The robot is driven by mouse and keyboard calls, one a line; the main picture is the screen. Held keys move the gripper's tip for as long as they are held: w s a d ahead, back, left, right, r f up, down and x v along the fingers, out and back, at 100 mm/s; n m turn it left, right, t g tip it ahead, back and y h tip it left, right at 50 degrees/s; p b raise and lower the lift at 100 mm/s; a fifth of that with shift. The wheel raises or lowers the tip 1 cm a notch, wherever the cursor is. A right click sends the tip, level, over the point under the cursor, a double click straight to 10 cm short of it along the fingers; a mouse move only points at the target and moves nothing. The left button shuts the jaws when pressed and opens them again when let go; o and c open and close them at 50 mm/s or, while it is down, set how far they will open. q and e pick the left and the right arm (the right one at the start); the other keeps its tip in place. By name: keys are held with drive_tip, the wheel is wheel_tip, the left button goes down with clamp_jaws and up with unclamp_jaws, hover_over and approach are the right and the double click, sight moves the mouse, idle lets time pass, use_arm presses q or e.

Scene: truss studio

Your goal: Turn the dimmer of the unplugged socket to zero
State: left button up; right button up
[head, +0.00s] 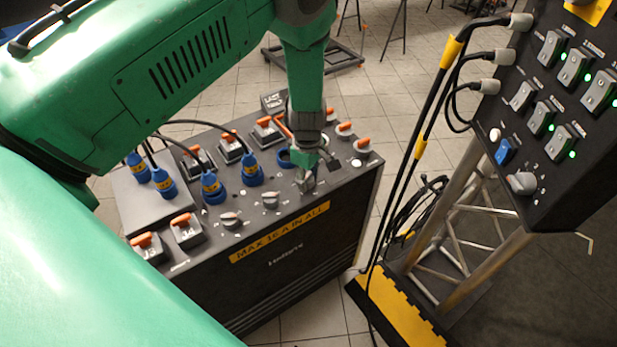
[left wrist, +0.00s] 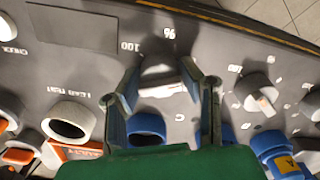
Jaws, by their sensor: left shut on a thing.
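The dark control box (head: 300,240) has a row of grey dimmer knobs along its front edge. My left gripper (head: 305,175) reaches down from above and is shut on the dimmer knob (left wrist: 160,78) at the right end of that row. Behind this knob is the unplugged socket (head: 285,158), an empty blue ring; it also shows in the left wrist view (left wrist: 146,126). The knob lies between both fingertips, beside printed "100" and "%" marks. Its pointer direction is hard to read. My right gripper is out of view.
Two other dimmer knobs (head: 231,219) (head: 270,200) stand to the left, below blue plugs (head: 211,188) (head: 252,170) with black cables. Orange-levered switches (head: 187,229) line the box. A truss-mounted switch panel (head: 545,120) with hanging cables stands at the right.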

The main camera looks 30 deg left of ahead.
sight(308, 174)
use_arm(q)
drive_tip(key=shift+w+a+r+n, duration=0.15)
drive_tip(key=shift+w+r+n, duration=0.15)
drive_tip(key=shift+n, duration=0.2)
drive_tip(key=o, duration=1)
drive_tip(key=shift+o, duration=0.7)
drive_tip(key=shift+s+f, duration=0.1)
drive_tip(key=shift+f, duration=0.1)
drive_tip(key=shift+r, duration=0.25)
wheel_tip(308, 174, up, 11)
drive_tip(key=shift+r, duration=0.2)
